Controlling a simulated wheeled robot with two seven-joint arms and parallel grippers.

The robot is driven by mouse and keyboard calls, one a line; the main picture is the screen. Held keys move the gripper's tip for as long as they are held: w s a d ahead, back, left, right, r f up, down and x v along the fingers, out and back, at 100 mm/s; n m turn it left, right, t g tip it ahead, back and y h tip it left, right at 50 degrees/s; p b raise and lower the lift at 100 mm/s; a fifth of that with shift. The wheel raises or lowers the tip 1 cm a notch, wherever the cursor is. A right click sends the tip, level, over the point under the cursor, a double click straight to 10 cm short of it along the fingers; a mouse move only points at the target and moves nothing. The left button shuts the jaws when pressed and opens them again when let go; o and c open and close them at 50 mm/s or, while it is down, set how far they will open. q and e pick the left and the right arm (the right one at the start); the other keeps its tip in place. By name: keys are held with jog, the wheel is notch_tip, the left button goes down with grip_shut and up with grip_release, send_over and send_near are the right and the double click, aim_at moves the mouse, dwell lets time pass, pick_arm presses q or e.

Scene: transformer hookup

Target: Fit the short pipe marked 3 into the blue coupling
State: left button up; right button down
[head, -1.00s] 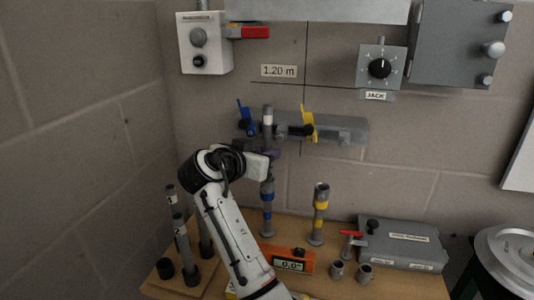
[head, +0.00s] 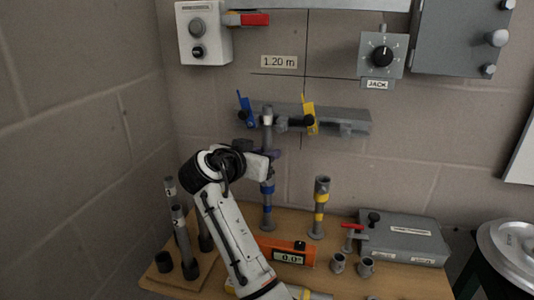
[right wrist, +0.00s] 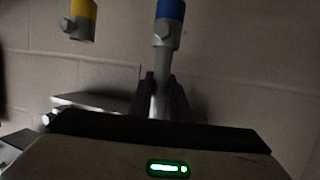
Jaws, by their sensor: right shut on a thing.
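My right gripper (head: 267,155) is shut on a grey pipe (head: 267,115) with a pale label near its top. The number on the label is too small to read. The pipe stands about upright, in line above the post with the blue coupling (head: 267,187). The gripper hides the middle of the pipe, so I cannot tell whether its lower end is inside the coupling. The right wrist view shows the held pipe (right wrist: 161,90) between dark fingers, in line with the blue-banded coupling (right wrist: 170,12). My left gripper is not in view.
A post with yellow bands (head: 320,205) stands to the right. A wall bracket (head: 345,120) with blue (head: 245,108) and yellow (head: 309,115) clamp levers is behind the pipe. Other pipes (head: 181,240) stand at the left. An orange level (head: 287,252) and grey case (head: 404,240) occupy the bench.

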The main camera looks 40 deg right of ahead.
aim_at(265, 135)
jog(key=c, duration=1.6)
grip_release()
jog(key=shift+o, duration=0.2)
jog(key=shift+r+p, duration=1.8)
jog(key=shift+r, duration=0.7)
